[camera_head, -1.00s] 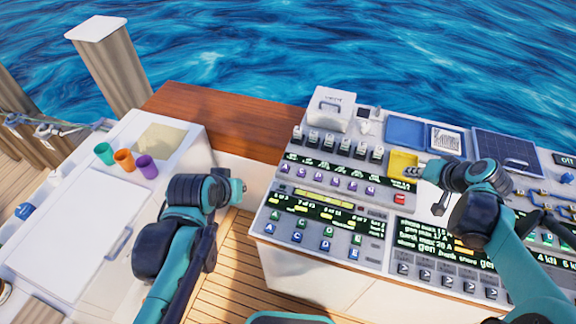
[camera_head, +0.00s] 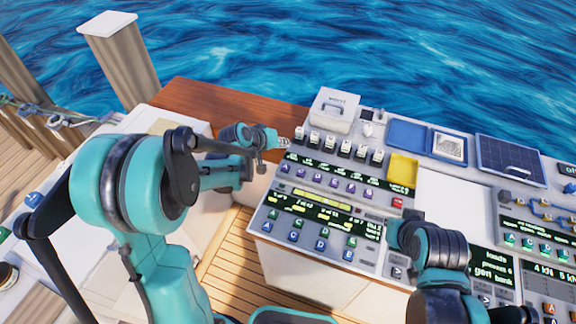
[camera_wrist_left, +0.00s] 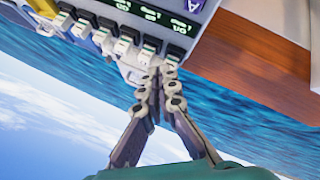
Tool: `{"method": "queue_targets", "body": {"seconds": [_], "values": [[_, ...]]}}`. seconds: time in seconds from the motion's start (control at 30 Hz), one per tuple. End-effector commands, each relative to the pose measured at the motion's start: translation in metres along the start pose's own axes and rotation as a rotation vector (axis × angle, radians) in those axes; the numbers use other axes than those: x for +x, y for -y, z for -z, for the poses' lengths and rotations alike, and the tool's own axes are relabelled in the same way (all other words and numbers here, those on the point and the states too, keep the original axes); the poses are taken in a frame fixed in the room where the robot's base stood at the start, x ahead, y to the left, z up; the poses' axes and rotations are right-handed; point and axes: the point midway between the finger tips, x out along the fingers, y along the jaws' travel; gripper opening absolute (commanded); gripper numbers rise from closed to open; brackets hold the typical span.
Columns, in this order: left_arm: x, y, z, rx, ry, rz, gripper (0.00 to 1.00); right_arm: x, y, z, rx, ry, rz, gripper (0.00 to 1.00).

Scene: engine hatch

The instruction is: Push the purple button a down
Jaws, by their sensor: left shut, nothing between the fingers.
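The purple button A (camera_head: 287,169) is at the left end of a row of purple buttons on the grey control panel. Its purple face also shows at the top edge of the left wrist view (camera_wrist_left: 193,4). My left gripper (camera_head: 284,143) is shut and empty, its tips by the left end of the row of black switches, behind and above the button. In the left wrist view, the shut fingertips (camera_wrist_left: 169,72) appear beside the end switch. My right arm's hand is low over the middle of the panel; its fingers are not clearly visible.
Black switches (camera_head: 330,143) stand in a row behind the purple buttons. A white box (camera_head: 333,110), a blue tray (camera_head: 408,133) and a yellow tray (camera_head: 403,169) lie further back and right. A wooden ledge (camera_head: 215,104) is to the left.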

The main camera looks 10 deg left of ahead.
Motion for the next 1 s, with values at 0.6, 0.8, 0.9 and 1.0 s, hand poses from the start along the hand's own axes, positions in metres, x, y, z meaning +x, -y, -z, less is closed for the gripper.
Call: {"method": "queue_targets", "body": {"seconds": [0.6, 0.8, 0.9, 1.0], "values": [[0.009, 0.006, -0.005, -0.002, 0.0, -0.002, 0.0, 0.006, 0.0, -0.005, -0.003, -0.001, -0.001, 0.0], [0.026, 0.018, -0.017, -0.001, 0.0, -0.001, 0.0, 0.021, 0.0, -0.016, -0.002, -0.001, -0.001, 0.0], [0.036, 0.025, -0.025, -0.001, 0.0, -0.001, 0.0, 0.03, 0.0, -0.022, -0.002, -0.001, -0.001, 0.0], [0.047, 0.033, -0.032, -0.002, 0.0, -0.001, 0.0, 0.039, 0.0, -0.028, -0.002, -0.001, -0.001, 0.0]]}}
